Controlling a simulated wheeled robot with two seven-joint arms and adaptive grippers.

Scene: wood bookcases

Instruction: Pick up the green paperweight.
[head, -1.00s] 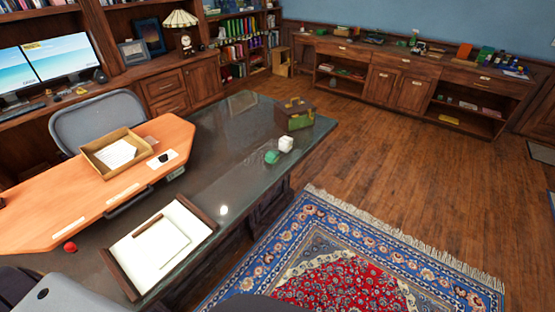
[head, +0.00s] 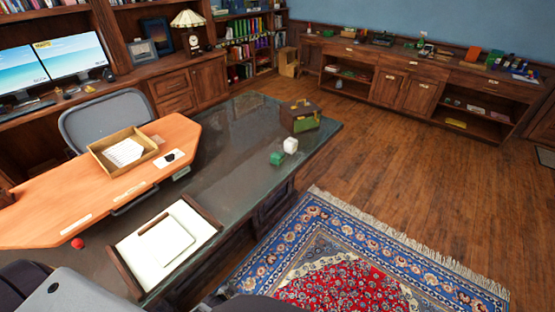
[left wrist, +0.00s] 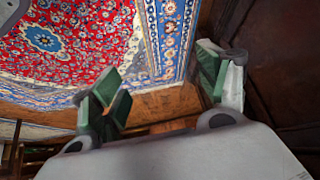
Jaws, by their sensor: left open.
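The green paperweight (head: 277,158) is a small green block on the dark glossy desk top (head: 225,165). It sits just in front of a white block (head: 290,145), near the desk's right edge. My left gripper (left wrist: 160,85) shows in the left wrist view with its two fingers, with green pads, spread apart and nothing between them. The paperweight does not show clearly in that view, and the gripper is not near it. In the head view only grey and dark parts of mine show at the bottom left. My right gripper is not in view.
A green and brown box (head: 302,117) stands behind the blocks. A paper tray (head: 124,150) lies on the orange desk section, and a desk pad (head: 165,245) and red ball (head: 78,243) lie nearer. A patterned rug (head: 355,260) and open wood floor lie to the right.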

